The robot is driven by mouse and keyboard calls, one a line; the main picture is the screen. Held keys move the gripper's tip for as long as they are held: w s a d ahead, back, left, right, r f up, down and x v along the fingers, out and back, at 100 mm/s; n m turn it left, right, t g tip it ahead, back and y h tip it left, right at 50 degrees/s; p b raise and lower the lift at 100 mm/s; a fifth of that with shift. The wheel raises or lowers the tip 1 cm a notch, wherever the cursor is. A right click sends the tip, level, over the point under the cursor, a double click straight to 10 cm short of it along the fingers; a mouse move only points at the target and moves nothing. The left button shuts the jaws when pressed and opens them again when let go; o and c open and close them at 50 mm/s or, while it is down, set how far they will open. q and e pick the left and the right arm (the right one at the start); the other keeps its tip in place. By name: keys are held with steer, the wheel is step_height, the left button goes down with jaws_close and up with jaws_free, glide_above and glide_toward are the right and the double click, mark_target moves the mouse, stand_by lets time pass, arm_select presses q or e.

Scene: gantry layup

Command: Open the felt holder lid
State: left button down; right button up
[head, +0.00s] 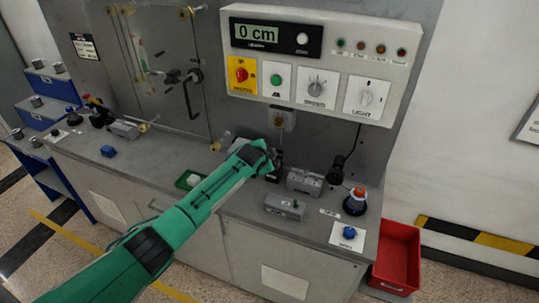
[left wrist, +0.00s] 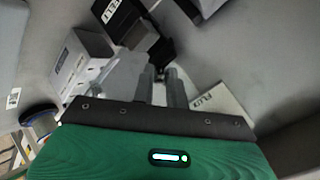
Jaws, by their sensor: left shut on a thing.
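My left gripper (head: 271,163) reaches in from the left over the grey counter, at the back right of the bench top. In the left wrist view its two grey fingers (left wrist: 160,84) are shut on a dark piece, which appears to be the felt holder lid (left wrist: 162,50). The felt holder (head: 275,176) shows in the head view only as a small dark shape partly hidden by my gripper. How far the lid is open cannot be told. My right gripper is not in view.
A grey box-shaped unit (head: 304,181) stands right of my gripper, with a smaller one (head: 285,207) in front. A green tray (head: 188,180) lies left. The control panel (head: 318,62) is above.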

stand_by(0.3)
arm_select(q)
steer(key=c, duration=1.4)
jaws_free()
steer(key=b+v, duration=0.3)
steer(key=v, duration=1)
steer(key=shift+s+r, duration=0.25)
steer(key=shift+s, duration=0.05)
steer(key=shift+a, duration=0.1)
